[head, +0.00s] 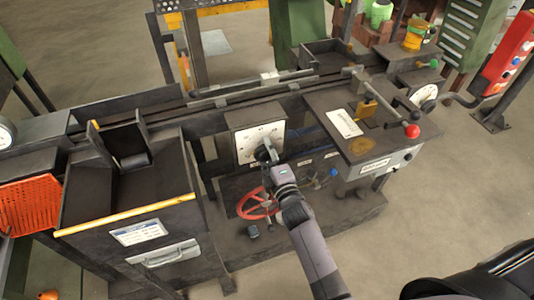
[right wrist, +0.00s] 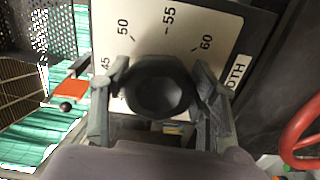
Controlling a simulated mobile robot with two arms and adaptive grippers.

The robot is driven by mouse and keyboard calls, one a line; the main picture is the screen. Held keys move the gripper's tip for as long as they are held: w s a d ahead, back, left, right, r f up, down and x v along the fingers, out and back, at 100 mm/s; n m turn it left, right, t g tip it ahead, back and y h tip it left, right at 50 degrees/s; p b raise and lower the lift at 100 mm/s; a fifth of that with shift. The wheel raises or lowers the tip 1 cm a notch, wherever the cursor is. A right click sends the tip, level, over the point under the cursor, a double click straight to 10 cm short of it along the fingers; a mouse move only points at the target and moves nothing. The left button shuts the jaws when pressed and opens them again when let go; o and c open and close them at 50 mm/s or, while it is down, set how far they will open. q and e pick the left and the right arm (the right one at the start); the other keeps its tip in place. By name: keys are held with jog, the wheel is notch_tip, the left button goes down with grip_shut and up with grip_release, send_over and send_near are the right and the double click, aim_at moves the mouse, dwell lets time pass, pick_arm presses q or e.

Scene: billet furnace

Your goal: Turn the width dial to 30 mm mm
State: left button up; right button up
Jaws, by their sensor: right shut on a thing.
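The width dial is a white square plate (head: 246,142) with black numbers, on the front of the machine in the middle of the head view. In the right wrist view the plate (right wrist: 180,25) shows 45, 50, 55 and 60 and part of a label. Its round black knob (right wrist: 158,88) is in the middle of that view. My right gripper (head: 265,153) is shut on the knob, one finger on each side; it also shows in the wrist view (right wrist: 158,80). The pointer and the low numbers are hidden, so I cannot read the setting. My left gripper is not in view.
A red handwheel (head: 258,204) sits just below the dial. A lever with a red ball (head: 411,131) and a labelled box stand to the right. An orange basket (head: 30,206) hangs at the left. A red button panel (head: 510,52) stands at the far right.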

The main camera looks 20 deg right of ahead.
jog(key=shift+f+n, duration=0.1)
jog(key=shift+n, duration=0.3)
jog(key=o, duration=1.2)
jog(key=shift+c, duration=0.2)
jog(key=shift+s, duration=0.1)
jog(key=s, duration=0.7)
jog(key=shift+s+d, duration=0.15)
jog(key=shift+s, duration=0.05)
